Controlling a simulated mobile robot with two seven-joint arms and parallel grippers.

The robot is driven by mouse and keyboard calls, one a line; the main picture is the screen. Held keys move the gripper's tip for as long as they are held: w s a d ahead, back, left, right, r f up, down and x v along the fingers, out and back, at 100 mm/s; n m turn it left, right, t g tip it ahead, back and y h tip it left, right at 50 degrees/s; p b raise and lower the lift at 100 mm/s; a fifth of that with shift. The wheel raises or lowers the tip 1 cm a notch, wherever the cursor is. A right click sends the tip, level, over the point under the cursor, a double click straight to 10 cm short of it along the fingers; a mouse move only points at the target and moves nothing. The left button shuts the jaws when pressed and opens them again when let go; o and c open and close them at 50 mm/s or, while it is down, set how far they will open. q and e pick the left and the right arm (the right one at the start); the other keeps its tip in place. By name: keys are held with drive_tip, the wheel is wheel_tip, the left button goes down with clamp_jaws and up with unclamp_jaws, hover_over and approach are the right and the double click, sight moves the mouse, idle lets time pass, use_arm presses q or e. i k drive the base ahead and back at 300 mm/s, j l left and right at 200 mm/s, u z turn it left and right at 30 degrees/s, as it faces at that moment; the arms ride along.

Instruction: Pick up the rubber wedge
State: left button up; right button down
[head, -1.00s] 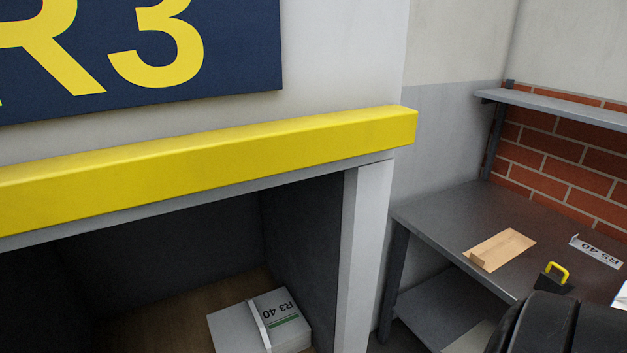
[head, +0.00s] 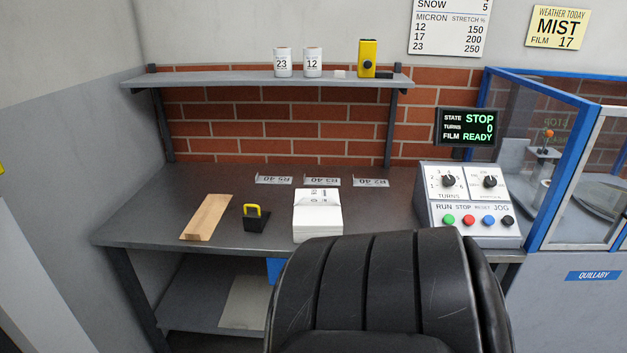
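A small black block with a yellow loop handle (head: 256,218) sits on the grey metal bench (head: 160,215). It looks like the rubber wedge. It stands upright between a tan flat piece on its left and a white stack on its right, apart from both. Neither of my grippers shows in the head view, so I cannot tell what they hold.
A large black ribbed shape (head: 385,290) fills the front centre and hides part of the bench edge. A white paper stack (head: 318,222), a tan flat piece (head: 206,217) and a control box (head: 470,205) stand on the bench. A shelf (head: 230,82) hangs above.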

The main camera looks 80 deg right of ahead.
sight(253, 221)
drive_tip(key=z, duration=2.1)
